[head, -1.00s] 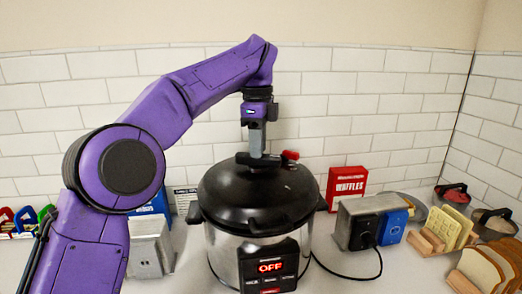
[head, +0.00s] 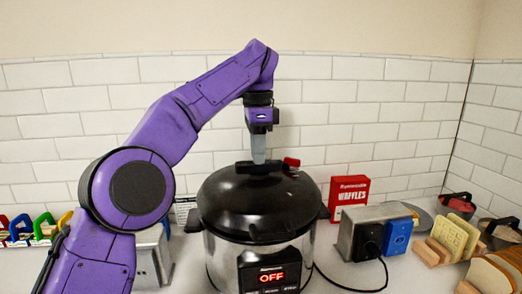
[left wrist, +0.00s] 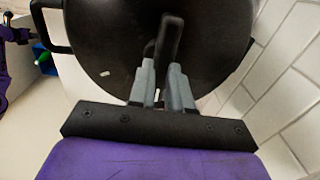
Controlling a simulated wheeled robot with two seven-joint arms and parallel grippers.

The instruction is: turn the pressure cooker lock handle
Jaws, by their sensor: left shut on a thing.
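The pressure cooker (head: 222,255) is a silver pot with a domed black lid (head: 225,205) and a front panel reading OFF in red. The black lock handle (head: 243,168) lies across the lid's top, with a small red piece (head: 292,162) beside it. My left gripper (head: 258,160) comes down from above, fingers pointing down at the handle. In the left wrist view, its two grey fingers (left wrist: 162,82) are shut on the black handle (left wrist: 170,35), which rises between them. The fingers partly cover the handle.
A red waffles box (head: 349,192) and a metal toaster (head: 357,228) with a blue item (head: 398,237) stand right of the cooker. A black cord (head: 350,289) runs along the counter. Bread slices in wooden holders are farther right. A tiled wall stands close behind.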

